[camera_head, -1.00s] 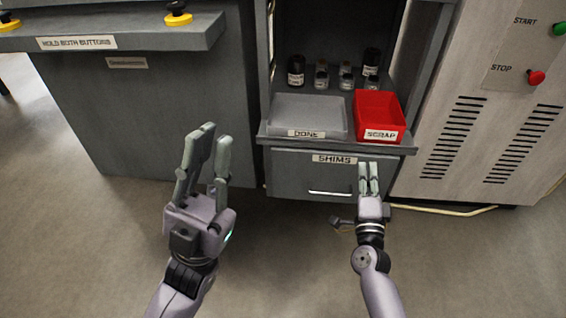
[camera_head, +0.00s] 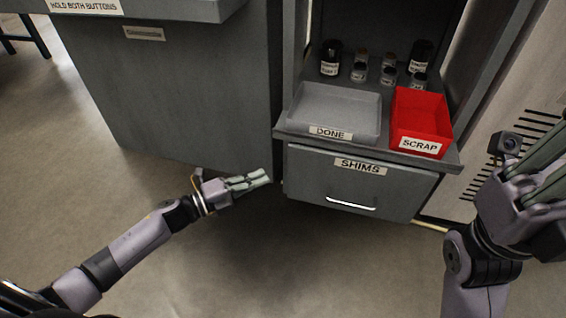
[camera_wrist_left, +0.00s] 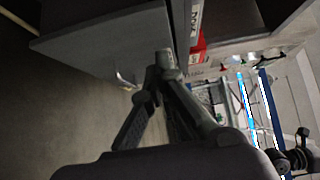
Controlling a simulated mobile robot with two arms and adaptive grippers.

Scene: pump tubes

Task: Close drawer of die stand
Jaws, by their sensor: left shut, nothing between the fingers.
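The die stand's grey drawer (camera_head: 385,188), labelled SHIMS, is below the shelf with the trays. Its front looks close to flush under the shelf edge; a small gap cannot be told. A bright bar handle (camera_head: 350,203) is on the front. My left gripper (camera_head: 266,179) is shut and empty, just left of the drawer's left side and apart from its handle. In the left wrist view its fingertips (camera_wrist_left: 164,62) come together near the grey furniture. My right gripper (camera_head: 550,165) is large at the right edge, partly cut off, away from the drawer; its jaws are unclear.
The grey DONE tray (camera_head: 338,90) and red SCRAP bin (camera_head: 421,114) stand on the shelf (camera_head: 300,131), with several small jars behind them. A grey machine cabinet (camera_head: 180,100) stands left of the stand. The floor (camera_head: 270,260) in front is clear.

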